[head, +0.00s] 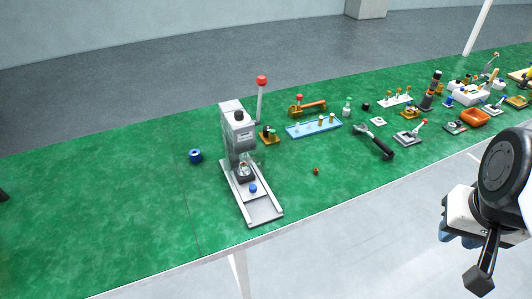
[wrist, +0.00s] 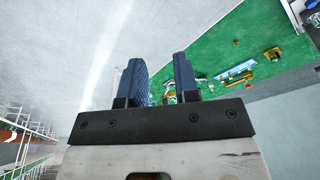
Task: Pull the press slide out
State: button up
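The press (head: 238,135) is a light grey upright body on a long base on the green table, with a red-knobbed lever (head: 261,95) rising at its right. Its slide (head: 262,208) lies in the base rails, with a blue knob (head: 253,188) on it in front of the press body. How far the slide stands out is hard to tell. My gripper (wrist: 160,66) shows two dark blue fingers apart with nothing between them. In the head view it is at the far right, off the table's front edge and well away from the press, partly hidden by my arm.
A blue ring-shaped part (head: 195,155) lies left of the press. To its right are a light blue tray (head: 314,127), a black-handled portafilter (head: 374,142), a small red-orange piece (head: 316,171) and an orange bowl (head: 474,117). The green table left of the press is mostly clear.

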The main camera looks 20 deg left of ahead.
jog(key=o, duration=0.4)
jog(key=shift+w, duration=0.1)
jog(key=shift+o, duration=0.2)
jog(key=w+a+f+n+t+h, duration=0.1)
jog(key=w+a+f+n+h, duration=0.3)
jog(key=w+a+f+n, duration=0.35)
jog(key=w+a+f+n+t+h, duration=0.1)
jog(key=w+a+f+n+h, duration=0.35)
jog(key=w+a+n, duration=0.45)
jog(key=n+t+y, duration=0.6)
jog(key=n+t, duration=0.3)
jog(key=n, duration=0.9)
send_near(251, 188)
jog(key=shift+m+x, duration=0.25)
jog(key=shift+x, duration=0.8)
jog(key=shift+r, duration=0.1)
jog(key=shift+x, duration=3.95)
